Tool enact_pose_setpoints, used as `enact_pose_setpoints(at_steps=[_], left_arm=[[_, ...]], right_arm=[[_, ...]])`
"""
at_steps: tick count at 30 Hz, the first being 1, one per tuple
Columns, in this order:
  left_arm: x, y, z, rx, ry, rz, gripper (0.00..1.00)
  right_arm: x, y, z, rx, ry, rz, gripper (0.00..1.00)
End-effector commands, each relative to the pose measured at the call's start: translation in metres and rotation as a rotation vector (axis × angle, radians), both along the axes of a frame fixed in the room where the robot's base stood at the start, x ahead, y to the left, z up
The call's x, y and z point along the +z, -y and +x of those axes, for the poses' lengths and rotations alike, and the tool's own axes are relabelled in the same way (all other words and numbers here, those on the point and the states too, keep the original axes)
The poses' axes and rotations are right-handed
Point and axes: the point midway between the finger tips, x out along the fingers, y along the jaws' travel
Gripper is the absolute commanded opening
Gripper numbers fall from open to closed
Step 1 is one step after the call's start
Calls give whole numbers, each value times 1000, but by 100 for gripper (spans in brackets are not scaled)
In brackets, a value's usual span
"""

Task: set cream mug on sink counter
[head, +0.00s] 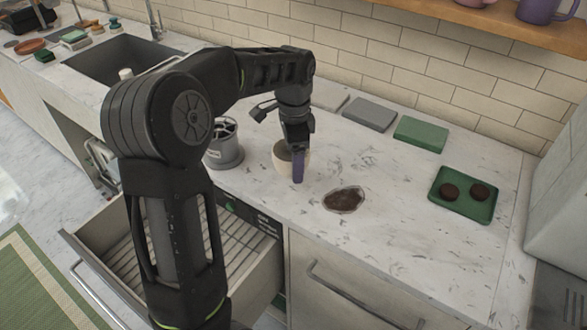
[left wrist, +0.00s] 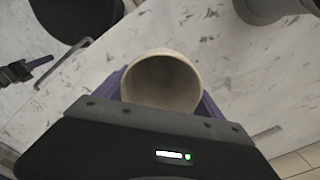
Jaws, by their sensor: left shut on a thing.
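The cream mug (head: 281,161) is upright at the marble sink counter (head: 330,245), left of a brown stain. My left gripper (head: 298,168) is shut on the mug, with a purple finger against its side. In the left wrist view the round open mouth of the mug (left wrist: 162,82) sits between the two purple fingers, and the mug looks empty. I cannot tell whether its base touches the counter. My right gripper is not clearly in view in the head view; a dark gripper-like part shows at the left edge of the left wrist view (left wrist: 22,72).
A grey metal cylinder (head: 224,146) stands just left of the mug. The brown stain (head: 344,200) lies to the right, then a green tray (head: 463,196) with two dark round pieces. Grey and green cloths (head: 420,134) lie at the wall. A drawer (head: 245,275) is open below. The sink (head: 125,58) is far left.

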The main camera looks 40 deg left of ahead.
Motion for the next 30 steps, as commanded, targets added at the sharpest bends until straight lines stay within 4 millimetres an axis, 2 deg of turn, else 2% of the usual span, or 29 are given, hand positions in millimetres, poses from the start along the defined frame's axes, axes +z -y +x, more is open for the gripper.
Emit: enact_pose_setpoints(at_steps=[8,17,28,29,30], left_arm=[[-2,0,0,0,0,0,21],[-36,0,-1,1,0,0,21],[-41,0,0,0,1,0,21],[-41,0,0,1,0,0,80],[-40,0,0,1,0,0,83]], right_arm=[[0,0,0,0,0,0,0],[4,0,-1,-1,-1,-1,0],[1,0,0,-1,-1,-1,0],[1,0,0,-1,-1,-1,0],[2,0,0,-1,-1,-1,0]])
